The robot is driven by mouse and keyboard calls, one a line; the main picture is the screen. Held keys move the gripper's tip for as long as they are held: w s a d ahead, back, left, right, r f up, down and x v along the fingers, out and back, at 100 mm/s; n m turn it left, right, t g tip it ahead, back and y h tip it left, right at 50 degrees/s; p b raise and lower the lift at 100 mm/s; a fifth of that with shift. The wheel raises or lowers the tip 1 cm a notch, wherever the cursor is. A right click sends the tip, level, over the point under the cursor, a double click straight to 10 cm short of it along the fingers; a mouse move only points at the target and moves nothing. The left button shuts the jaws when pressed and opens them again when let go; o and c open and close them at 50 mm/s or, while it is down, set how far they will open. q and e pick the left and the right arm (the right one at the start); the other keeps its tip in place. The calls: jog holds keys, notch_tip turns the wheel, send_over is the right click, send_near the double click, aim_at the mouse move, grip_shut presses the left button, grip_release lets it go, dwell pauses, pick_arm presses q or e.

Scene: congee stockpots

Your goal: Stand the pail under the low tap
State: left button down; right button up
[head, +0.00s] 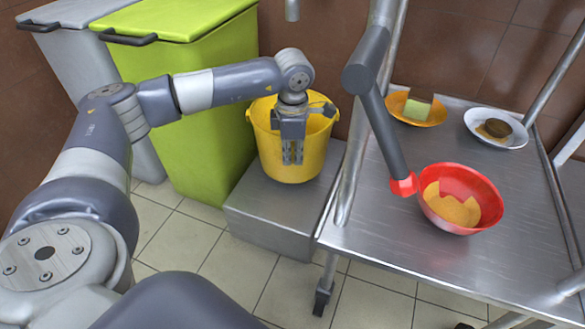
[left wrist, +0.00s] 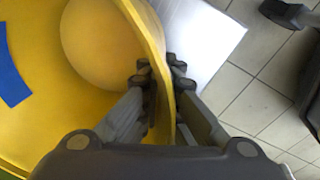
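The yellow pail (head: 275,153) stands upright on a low grey metal block, as far as I can tell. My left gripper (head: 292,160) reaches down at its near rim. In the left wrist view the pail (left wrist: 55,95) fills the left side and a blue patch shows on its inside. There my left gripper (left wrist: 163,80) has one finger inside and one outside the pail's wall, closed on it. The end of a grey tap (head: 291,10) shows at the top edge, above the pail in the picture; its depth is unclear. My right gripper is out of view.
The metal block (head: 265,229) stands beside a wheeled steel table (head: 390,235). On the table are a red bowl (head: 480,187), an orange plate (head: 430,120) and a white plate (head: 512,142). A dark grey rod (head: 385,125) slants over it. A green bin (head: 180,90) stands left.

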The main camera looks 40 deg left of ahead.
pick_arm(q)
jog(key=shift+f+b, duration=1.75)
jog(key=shift+f, duration=0.05)
jog(key=shift+r, duration=0.1)
jog(key=c, duration=1.8)
grip_release()
